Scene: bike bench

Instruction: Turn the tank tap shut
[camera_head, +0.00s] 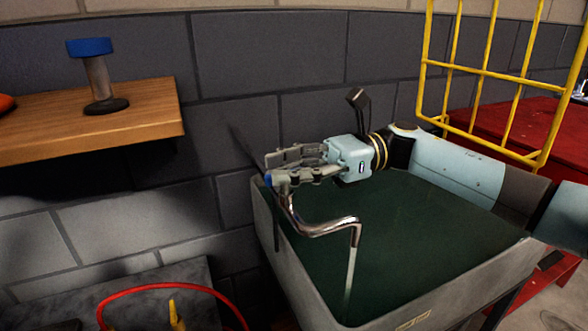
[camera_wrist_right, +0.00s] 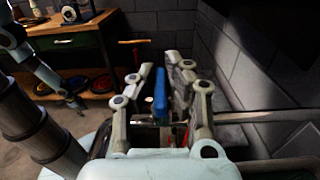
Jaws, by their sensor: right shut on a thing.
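The tank tap has a blue handle (camera_wrist_right: 160,92) and a bent, shiny metal spout (camera_head: 318,229) over the grey tank (camera_head: 285,262). A thin pale stream (camera_head: 350,275) runs straight down from the spout's end into the tank. My right gripper (camera_head: 280,170) is at the tap's top, its fingers shut on the handle. In the right wrist view the blue handle stands between the two fingers (camera_wrist_right: 160,95); in the head view they mostly hide it. A pale blue arm, apparently my left, shows at the left of the wrist view, its end too small to read.
A wooden shelf (camera_head: 100,128) at left holds a blue-topped stand (camera_head: 97,78). A red hose (camera_head: 165,287) lies at the lower left. A yellow wire rack (camera_head: 490,75) and a red bench (camera_head: 510,120) stand at right. A dark brick wall backs the tank.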

